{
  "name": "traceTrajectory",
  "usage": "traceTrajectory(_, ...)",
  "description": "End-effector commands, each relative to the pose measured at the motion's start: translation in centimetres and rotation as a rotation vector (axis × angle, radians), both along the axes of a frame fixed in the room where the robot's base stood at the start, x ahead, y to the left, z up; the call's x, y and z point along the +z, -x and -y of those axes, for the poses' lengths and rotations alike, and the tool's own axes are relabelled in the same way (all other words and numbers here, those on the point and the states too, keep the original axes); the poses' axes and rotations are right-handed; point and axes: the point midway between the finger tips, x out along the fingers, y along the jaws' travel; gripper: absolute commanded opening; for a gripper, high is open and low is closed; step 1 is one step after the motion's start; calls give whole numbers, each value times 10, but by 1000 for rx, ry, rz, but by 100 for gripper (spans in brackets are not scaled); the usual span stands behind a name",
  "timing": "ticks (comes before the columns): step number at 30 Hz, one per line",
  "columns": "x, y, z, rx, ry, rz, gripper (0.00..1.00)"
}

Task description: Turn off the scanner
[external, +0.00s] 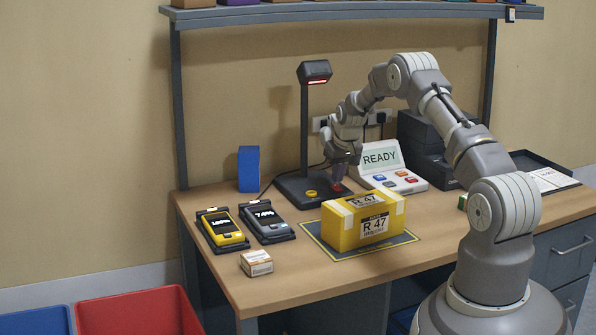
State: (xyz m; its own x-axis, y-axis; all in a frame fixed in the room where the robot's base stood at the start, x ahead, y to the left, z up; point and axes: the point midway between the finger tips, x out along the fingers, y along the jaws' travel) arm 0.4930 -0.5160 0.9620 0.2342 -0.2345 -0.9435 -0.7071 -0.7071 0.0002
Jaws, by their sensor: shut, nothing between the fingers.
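The scanner (304,130) stands at the back of the desk, with a dark post and a head showing a red light strip. Its dark base (295,187) carries a yellow round button (311,194) on the left and a red part to its right, partly hidden by my gripper. My gripper (337,183) is shut and empty, pointing down at or just above the red part. I cannot tell whether it touches it. A console (380,158) reading READY, with several coloured buttons, stands just right of my gripper.
A yellow box (345,232) labelled R 47 sits on a dark mat in front. Two handheld devices in cradles (222,230), a small white box (256,263) and a blue block (248,168) stand to the left. A dark machine (428,145) stands behind my arm. Bare desk shows at the front.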

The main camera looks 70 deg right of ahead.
Motion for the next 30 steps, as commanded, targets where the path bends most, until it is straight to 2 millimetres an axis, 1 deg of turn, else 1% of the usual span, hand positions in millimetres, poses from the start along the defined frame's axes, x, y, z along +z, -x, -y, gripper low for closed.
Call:
traceTrajectory(1, -6, -2, 2, 0, 1, 1, 0)
traceTrajectory(4, -13, -3, 3, 0, 0, 0, 0)
traceTrajectory(16, -15, -4, 4, 0, 1, 1, 0)
traceTrajectory(19, -25, -6, 6, 0, 0, 0, 0)
traceTrajectory(21, -22, -6, 6, 0, -1, -1, 0)
traceTrajectory(30, -24, -2, 2, 0, -6, -5, 0)
